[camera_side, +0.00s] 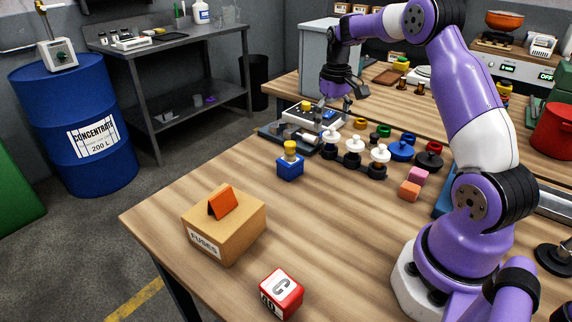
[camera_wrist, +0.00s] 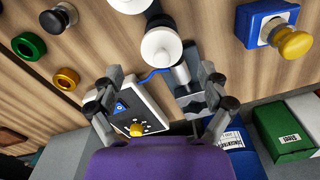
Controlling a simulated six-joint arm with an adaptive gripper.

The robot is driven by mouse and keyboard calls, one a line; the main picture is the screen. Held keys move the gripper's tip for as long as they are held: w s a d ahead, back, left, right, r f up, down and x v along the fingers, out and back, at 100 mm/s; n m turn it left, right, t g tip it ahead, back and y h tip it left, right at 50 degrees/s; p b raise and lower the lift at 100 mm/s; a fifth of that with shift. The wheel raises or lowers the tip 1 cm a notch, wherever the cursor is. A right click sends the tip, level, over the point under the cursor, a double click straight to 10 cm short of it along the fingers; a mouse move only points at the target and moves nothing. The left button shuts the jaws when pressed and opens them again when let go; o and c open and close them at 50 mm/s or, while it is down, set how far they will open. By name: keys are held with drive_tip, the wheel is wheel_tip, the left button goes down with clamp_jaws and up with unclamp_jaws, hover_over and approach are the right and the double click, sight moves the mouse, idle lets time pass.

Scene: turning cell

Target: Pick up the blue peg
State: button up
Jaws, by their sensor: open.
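I cannot pick out a plain blue peg with certainty. The nearest match is a round blue knobbed piece (camera_side: 401,150) in the side view, beside the white knobbed pieces. My gripper (camera_side: 336,102) is open above the far end of the table, over a grey device with a yellow knob (camera_side: 305,107). In the wrist view my gripper (camera_wrist: 160,82) has its fingers spread, with the device (camera_wrist: 138,108) below between them and by the left finger. A metal cylinder on a dark block (camera_wrist: 187,90) shows near the right finger. I see nothing held.
White knobbed pieces (camera_side: 353,142) stand in a row on dark bases. A blue block with a yellow cylinder (camera_side: 289,168) stands left of them. Pink and orange cubes (camera_side: 411,190) lie to the right. A cardboard box (camera_side: 232,232) and a red cube (camera_side: 281,292) are in front.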

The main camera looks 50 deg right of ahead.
sight(332, 131)
drive_tip(key=f, duration=0.5)
drive_tip(key=shift+s+a+f, duration=0.15)
drive_tip(key=shift+s+a, duration=0.05)
drive_tip(key=shift+s, duration=0.05)
clamp_jaws()
